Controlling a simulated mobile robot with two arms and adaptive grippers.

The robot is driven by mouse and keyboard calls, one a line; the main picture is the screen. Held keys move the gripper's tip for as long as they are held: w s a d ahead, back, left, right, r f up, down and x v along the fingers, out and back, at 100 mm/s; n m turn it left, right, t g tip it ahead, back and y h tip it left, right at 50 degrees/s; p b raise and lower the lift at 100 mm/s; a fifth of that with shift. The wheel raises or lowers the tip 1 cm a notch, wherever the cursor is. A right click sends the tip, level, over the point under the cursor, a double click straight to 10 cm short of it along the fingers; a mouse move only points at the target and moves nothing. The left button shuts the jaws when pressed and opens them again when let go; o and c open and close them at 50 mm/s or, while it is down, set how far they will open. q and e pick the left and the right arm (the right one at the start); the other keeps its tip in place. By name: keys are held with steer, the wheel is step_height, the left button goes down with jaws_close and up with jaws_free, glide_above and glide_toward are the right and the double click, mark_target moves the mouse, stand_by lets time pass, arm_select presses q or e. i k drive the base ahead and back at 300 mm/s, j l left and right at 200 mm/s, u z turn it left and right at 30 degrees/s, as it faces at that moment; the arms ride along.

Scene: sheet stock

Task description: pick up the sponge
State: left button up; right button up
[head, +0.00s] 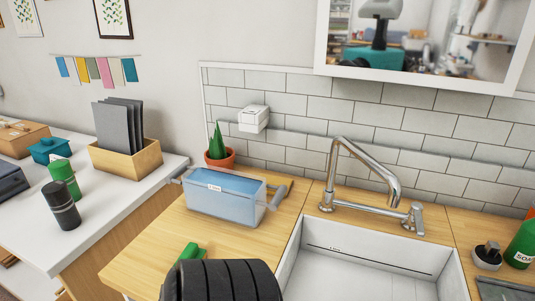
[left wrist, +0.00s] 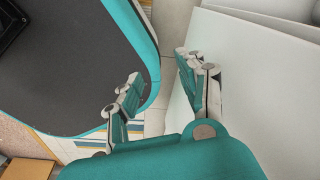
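A bright green block (head: 190,252), which may be the sponge, lies on the wooden counter (head: 140,262) left of the sink. A black ribbed shape at the bottom edge hides part of it, so its full form is unclear. My left gripper (left wrist: 160,68) shows in the left wrist view with its two teal and white fingers apart and nothing between them. It is not seen in the head view, and no sponge shows in the left wrist view. My right gripper is in neither view.
The sink (head: 350,275) has a tall faucet (head: 362,170). A blue lidded bin (head: 225,195) and a potted plant (head: 218,158) stand behind the green block. A green soap bottle (head: 522,245) is far right. A white panel (left wrist: 265,70) is close beside my left gripper.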

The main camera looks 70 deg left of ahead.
mark_target(192, 251)
steer(key=u, duration=2.95)
